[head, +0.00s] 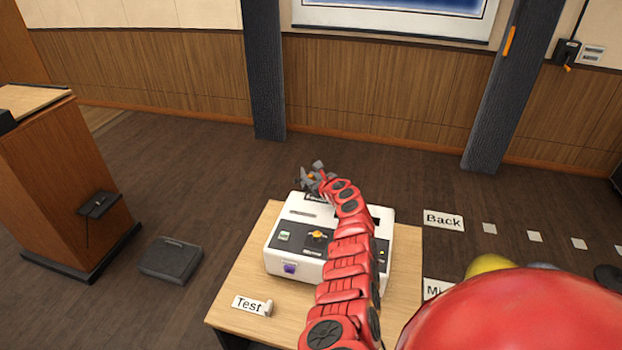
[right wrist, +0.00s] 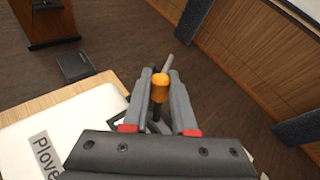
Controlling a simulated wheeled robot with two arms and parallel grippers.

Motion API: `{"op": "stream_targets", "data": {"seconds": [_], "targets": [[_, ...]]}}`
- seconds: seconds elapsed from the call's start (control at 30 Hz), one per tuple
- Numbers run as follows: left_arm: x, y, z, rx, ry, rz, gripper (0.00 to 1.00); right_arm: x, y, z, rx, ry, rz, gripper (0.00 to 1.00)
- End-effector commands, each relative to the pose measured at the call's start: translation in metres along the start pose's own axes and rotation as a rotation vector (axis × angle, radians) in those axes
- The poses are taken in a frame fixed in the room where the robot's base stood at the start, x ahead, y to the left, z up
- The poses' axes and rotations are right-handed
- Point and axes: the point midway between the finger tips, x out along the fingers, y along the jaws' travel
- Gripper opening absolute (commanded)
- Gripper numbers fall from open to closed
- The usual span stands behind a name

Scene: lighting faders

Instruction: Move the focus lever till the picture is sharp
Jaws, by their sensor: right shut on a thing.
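A white projector-like box (head: 283,256) with a dark top panel stands on a light wooden table (head: 238,283). My right arm reaches over it, and my right gripper (head: 316,177) is at its far edge. In the right wrist view my right gripper (right wrist: 161,85) is shut on an orange-tipped lever (right wrist: 159,90), which stands between the two grey fingers. The box's label there reads "Plove", cut off. The screen (head: 400,6) on the back wall shows only its lower strip, blue and soft; I cannot judge its sharpness. My left gripper is not in view.
On the panel are a yellow-orange knob (head: 317,236) and a green button (head: 285,236). A "Test" card (head: 249,305) lies on the table's front. A wooden lectern (head: 70,185) and a dark floor box (head: 171,260) stand left. Floor behind the table is clear.

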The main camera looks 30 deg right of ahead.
Motion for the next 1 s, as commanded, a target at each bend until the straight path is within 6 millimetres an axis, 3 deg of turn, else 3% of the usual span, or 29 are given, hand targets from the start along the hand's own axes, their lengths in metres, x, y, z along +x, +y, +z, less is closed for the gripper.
{"op": "stream_targets", "data": {"seconds": [0.87, 1.0], "targets": [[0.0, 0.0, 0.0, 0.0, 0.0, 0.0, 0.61, 0.0, 0.0, 0.0, 0.0, 0.0, 0.0, 0.0], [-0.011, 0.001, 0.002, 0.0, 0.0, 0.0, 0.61, 0.0, -0.002, -0.005, 0.018, -0.022, 0.0, 0.0]]}}
